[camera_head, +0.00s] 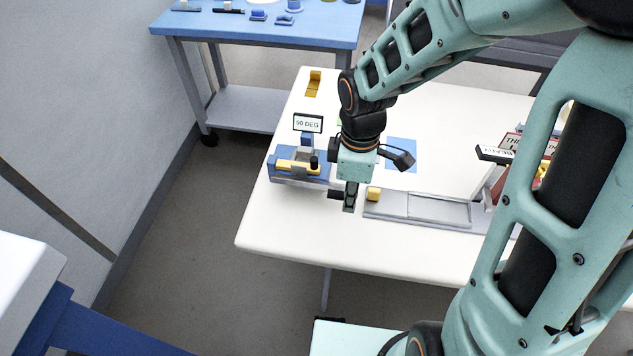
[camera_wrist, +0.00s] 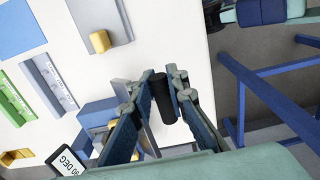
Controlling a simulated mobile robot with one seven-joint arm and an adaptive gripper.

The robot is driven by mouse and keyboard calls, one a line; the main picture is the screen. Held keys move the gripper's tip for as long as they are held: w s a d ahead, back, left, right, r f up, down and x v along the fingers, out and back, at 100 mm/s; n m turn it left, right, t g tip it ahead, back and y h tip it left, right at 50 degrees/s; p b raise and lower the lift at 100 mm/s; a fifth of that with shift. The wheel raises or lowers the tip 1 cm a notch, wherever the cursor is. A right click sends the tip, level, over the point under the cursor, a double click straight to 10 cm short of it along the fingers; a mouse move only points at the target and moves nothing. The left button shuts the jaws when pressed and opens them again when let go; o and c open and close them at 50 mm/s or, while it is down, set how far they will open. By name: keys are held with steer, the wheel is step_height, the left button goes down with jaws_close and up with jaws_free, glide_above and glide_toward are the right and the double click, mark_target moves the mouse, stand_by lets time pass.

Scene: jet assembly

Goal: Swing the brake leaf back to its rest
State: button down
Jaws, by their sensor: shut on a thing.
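The brake stands near the table's left edge in the head view, a blue body (camera_head: 287,177) with a yellow bar and a black knob on top. A sign reading "90 DEG" (camera_head: 308,123) stands behind it. My gripper (camera_head: 349,207) points down just right of the brake. In the wrist view my gripper (camera_wrist: 160,76) is shut on a black cylindrical handle (camera_wrist: 163,95), which sits between the two fingers. A grey plate by the fingers, perhaps the brake leaf, is mostly hidden by them. The brake's blue block (camera_wrist: 97,113) shows left of the fingers.
A grey fixture plate (camera_head: 440,209) with a yellow block (camera_head: 374,194) lies close to the right of my gripper. A blue sheet (camera_head: 401,152) lies behind. The white table's (camera_head: 290,232) front left corner is clear. A blue table (camera_head: 265,28) stands farther back.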

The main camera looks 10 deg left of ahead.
steer(key=shift+s+f, duration=0.65)
steer(key=shift+f, duration=0.15)
steer(key=shift+f+b, duration=0.1)
steer(key=shift+b, duration=0.25)
steer(key=shift+s+a+f+b, duration=0.1)
steer(key=shift+s+f+b, duration=0.3)
steer(key=shift+f, duration=0.25)
steer(key=shift+s+f+b, duration=0.25)
steer(key=shift+f+b, duration=0.2)
steer(key=shift+f, duration=0.3)
steer(key=shift+s+f+b, duration=0.15)
steer(key=shift+f+b, duration=0.4)
steer(key=shift+f, duration=0.15)
steer(key=shift+s+f+b, duration=0.15)
steer(key=shift+f+b, duration=0.35)
steer(key=shift+f, duration=0.2)
